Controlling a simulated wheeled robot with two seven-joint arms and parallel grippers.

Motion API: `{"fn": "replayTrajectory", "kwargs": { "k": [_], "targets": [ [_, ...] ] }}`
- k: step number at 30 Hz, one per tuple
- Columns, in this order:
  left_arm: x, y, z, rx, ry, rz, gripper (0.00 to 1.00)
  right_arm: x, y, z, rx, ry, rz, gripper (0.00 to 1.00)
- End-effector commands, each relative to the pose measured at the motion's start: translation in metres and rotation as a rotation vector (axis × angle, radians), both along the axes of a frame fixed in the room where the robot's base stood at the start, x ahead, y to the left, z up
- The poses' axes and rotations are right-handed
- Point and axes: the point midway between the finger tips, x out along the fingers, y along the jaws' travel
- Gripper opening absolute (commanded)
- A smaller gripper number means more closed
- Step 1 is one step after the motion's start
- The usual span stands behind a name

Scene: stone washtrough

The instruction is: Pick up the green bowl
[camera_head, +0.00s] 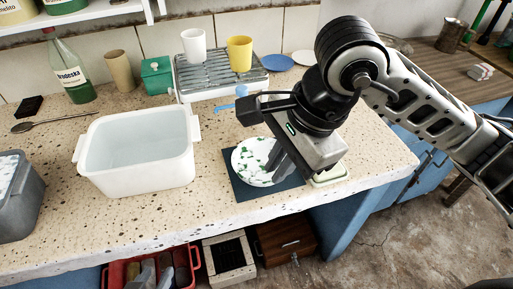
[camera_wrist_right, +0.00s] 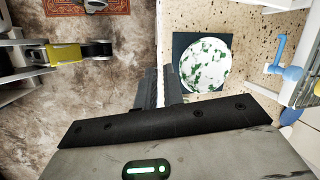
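A round white dish with green patches (camera_head: 256,158), the only green-marked dish I see, rests on a dark square mat (camera_head: 240,189) on the counter. The dish also shows in the right wrist view (camera_wrist_right: 206,66). My right gripper (camera_head: 279,165) comes in from the right and points down, its fingers over the right part of the dish in the head view. In the wrist view its fingertips (camera_wrist_right: 163,72) are close together, left of the dish's rim. I see nothing held between them. Whether they touch the dish is unclear. My left gripper is not in view.
A white basin (camera_head: 137,160) stands left of the mat. A pale green-rimmed item (camera_head: 330,174) is partly hidden by my gripper. The counter's front edge runs close to the mat.

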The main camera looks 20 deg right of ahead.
Motion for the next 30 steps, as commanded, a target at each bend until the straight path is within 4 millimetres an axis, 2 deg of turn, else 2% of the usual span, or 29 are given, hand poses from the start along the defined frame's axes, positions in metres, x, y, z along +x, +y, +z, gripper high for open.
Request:
{"fn": "replayTrajectory", "kwargs": {
  "k": [1,3,6,8,18,30],
  "targets": [
    [0.000,0.000,0.000,0.001,0.000,-0.001,0.35,0.011,-0.016,0.007,-0.081,-0.064,-0.017,0.09],
    [0.000,0.000,0.000,0.002,-0.001,0.000,0.35,0.019,-0.030,0.012,-0.151,-0.112,-0.036,0.09],
    [0.000,0.000,0.000,0.002,0.000,0.000,0.35,0.025,-0.039,0.009,-0.193,-0.138,-0.050,0.09],
    [0.000,0.000,0.000,0.002,0.000,-0.001,0.35,0.028,-0.039,0.001,-0.198,-0.137,-0.052,0.09],
    [-0.001,0.000,-0.001,0.003,0.002,-0.003,0.35,0.047,-0.033,-0.067,-0.195,-0.134,-0.050,0.09],
    [-0.001,0.001,0.004,0.007,0.001,-0.003,0.35,0.057,-0.032,-0.103,-0.193,-0.134,-0.050,0.09]
  ]
}}
